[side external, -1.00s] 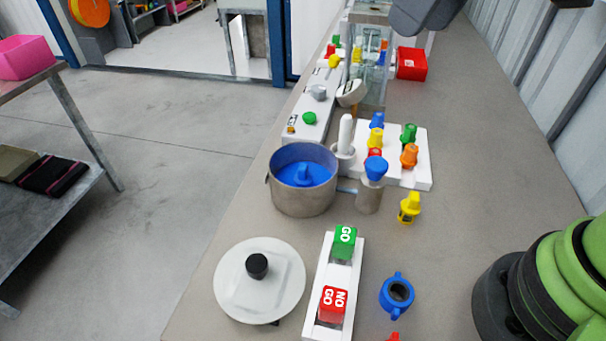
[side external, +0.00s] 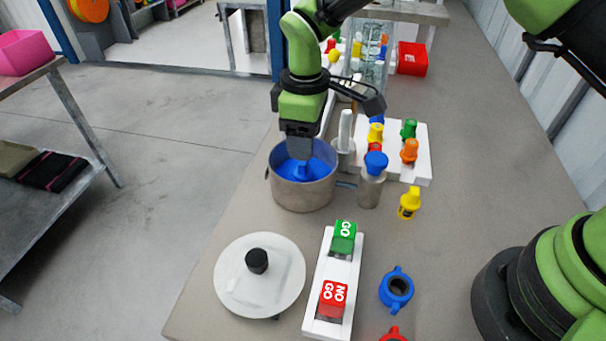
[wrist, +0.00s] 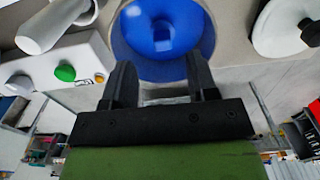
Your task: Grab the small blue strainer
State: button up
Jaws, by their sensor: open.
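A grey metal pot (side external: 303,196) stands on the bench. Inside it is a round blue piece (side external: 318,171) with a raised blue grip, which may be the small blue strainer. The blue piece also shows in the wrist view (wrist: 162,38), with its block-like grip near the middle. My gripper (side external: 300,155) points down over the pot's far side and hides part of its rim and inside. In the wrist view my gripper (wrist: 158,68) has its two dark fingers apart, with nothing between them. A small blue ring with side tabs (side external: 397,290) lies apart at the front right.
A blue-topped grey cylinder (side external: 370,188) and a white pestle-like piece (side external: 345,135) stand close right of the pot. A white block (side external: 422,170) holds coloured plugs. A white round lid (side external: 232,294) and a GO/NO GO stand (side external: 321,323) are in front.

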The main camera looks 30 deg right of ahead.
aim_at(303, 174)
jog(key=f, duration=0.5)
jog(key=shift+a+f, duration=0.2)
jog(key=shift+f, duration=0.15)
grip_shut()
